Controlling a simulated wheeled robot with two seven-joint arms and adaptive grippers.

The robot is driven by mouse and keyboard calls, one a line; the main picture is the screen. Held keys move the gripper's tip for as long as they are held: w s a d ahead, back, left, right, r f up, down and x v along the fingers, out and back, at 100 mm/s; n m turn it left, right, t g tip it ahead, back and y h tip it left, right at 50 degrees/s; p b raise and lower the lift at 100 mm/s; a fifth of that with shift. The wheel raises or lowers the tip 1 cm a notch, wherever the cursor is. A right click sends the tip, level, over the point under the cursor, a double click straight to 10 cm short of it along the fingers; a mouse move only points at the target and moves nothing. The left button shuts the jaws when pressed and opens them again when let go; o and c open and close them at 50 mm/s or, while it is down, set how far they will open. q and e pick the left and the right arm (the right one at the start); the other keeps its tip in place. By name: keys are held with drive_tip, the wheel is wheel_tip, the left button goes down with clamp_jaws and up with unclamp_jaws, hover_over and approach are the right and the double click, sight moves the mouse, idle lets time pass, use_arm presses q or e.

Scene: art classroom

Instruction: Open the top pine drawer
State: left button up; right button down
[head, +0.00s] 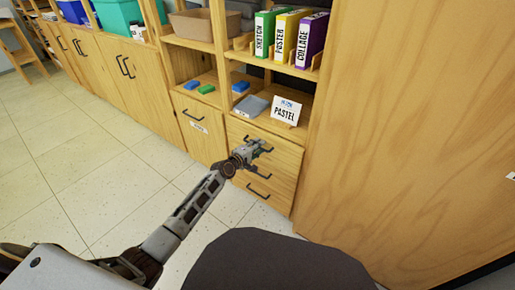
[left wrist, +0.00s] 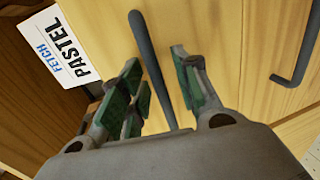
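The top pine drawer (head: 288,152) is in the small drawer stack below the shelf with the PASTEL sign, and its front looks flush with the cabinet. My left gripper (head: 256,148) is at this drawer's front and hides part of its handle. In the left wrist view the dark bar handle (left wrist: 150,55) runs between the fingers of my left gripper (left wrist: 162,88). The fingers stand apart on either side of the bar, with a visible gap on the right finger's side. I cannot tell whether the left finger touches it. My right gripper is not in view.
A lower drawer handle (head: 258,193) sits below; another handle shows in the left wrist view (left wrist: 297,50). The PASTEL sign (head: 287,109) and a grey tray (head: 254,106) stand on the shelf above. A tall wooden panel (head: 400,130) borders the right. Tiled floor (head: 90,170) is clear at left.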

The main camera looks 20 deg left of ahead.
use_arm(q)
clamp_jaws()
drive_tip(key=shift+s, duration=0.15)
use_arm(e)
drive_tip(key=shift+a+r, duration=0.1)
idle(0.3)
